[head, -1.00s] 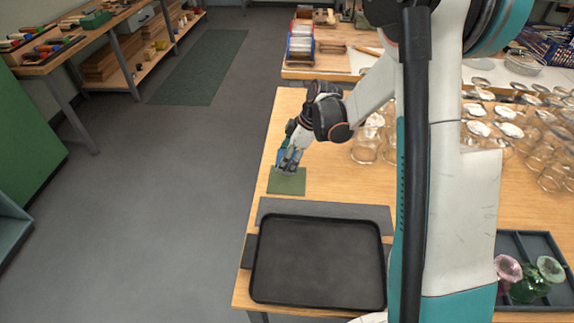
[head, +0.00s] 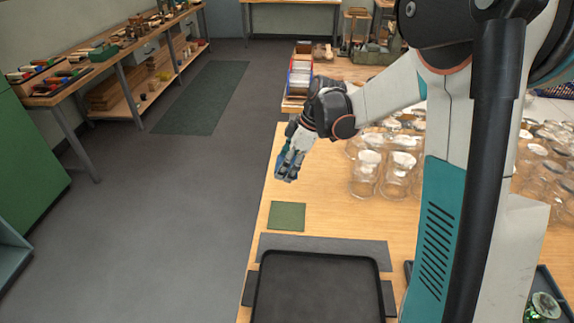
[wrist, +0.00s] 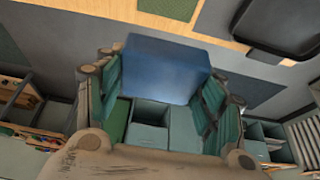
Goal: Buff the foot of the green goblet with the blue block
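My gripper (head: 287,172) hangs in the air above the left edge of the workbench, beyond the green mat (head: 286,216). In the wrist view its fingers (wrist: 160,88) are closed on both sides of the blue block (wrist: 165,68), which sticks out past them. In the head view the block is hard to tell from the fingers. The green goblet (head: 541,310) is at the bottom right corner, partly cut off by the picture edge. Its pale round foot seems to face up. It stands far from my gripper.
A black tray (head: 318,254) lies on a grey strip (head: 325,247) at the bench's near end. Several clear glass jars (head: 368,172) crowd the bench at right, partly behind my arm. A dark compartment tray (head: 553,278) is around the goblet. Floor at left is open.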

